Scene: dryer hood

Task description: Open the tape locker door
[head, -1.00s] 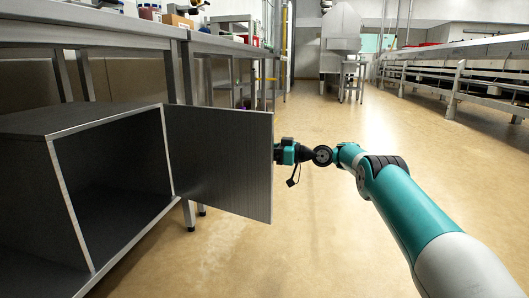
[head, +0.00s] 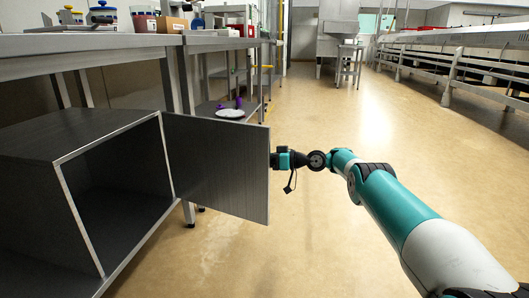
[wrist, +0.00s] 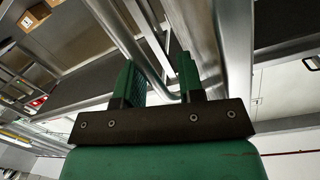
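The grey tape locker (head: 95,135) stands at the left in the head view. Its door (head: 215,165) is swung wide open on the right-hand side, and the dark interior (head: 115,190) looks empty. My gripper (head: 276,160) is at the door's free edge, with its fingertips hidden behind the door. In the wrist view, a bent metal bar that looks like the door handle (wrist: 150,62) runs between the two green fingers of my gripper (wrist: 158,75).
A workbench (head: 90,42) with jars and boxes stands above and behind the locker. A shelf behind the door holds a white plate (head: 230,113) and purple items. Long racks (head: 450,75) line the right. The floor (head: 330,240) between is clear.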

